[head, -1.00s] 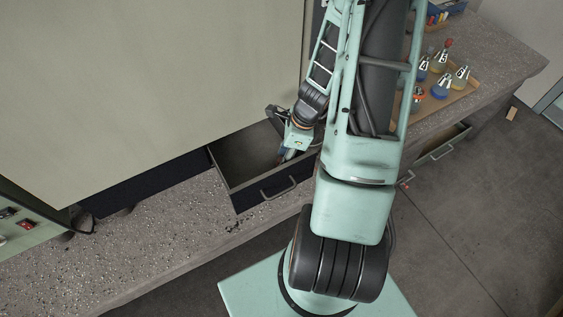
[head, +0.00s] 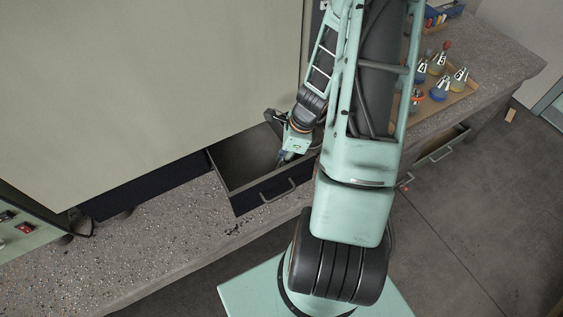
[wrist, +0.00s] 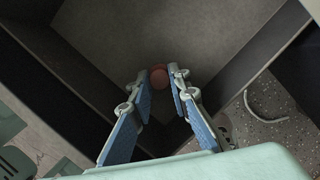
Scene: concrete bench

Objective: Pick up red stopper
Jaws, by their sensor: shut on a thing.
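The red stopper (wrist: 158,77) shows as a small dull reddish round shape between my fingertips in the wrist view. My gripper (wrist: 163,88) is shut on it, its blue-padded fingers on either side. In the head view my gripper (head: 283,159) reaches down into the open dark drawer (head: 266,193), at the drawer's right side. The stopper cannot be made out in the head view. The drawer floor (wrist: 190,35) around the fingertips looks bare in the wrist view.
The drawer walls stand close around my gripper. A wooden tray (head: 463,96) with several flasks of coloured liquid stands on the bench at the right. Another drawer (head: 447,147) is open below it. A tall pale cabinet (head: 150,80) rises at the left.

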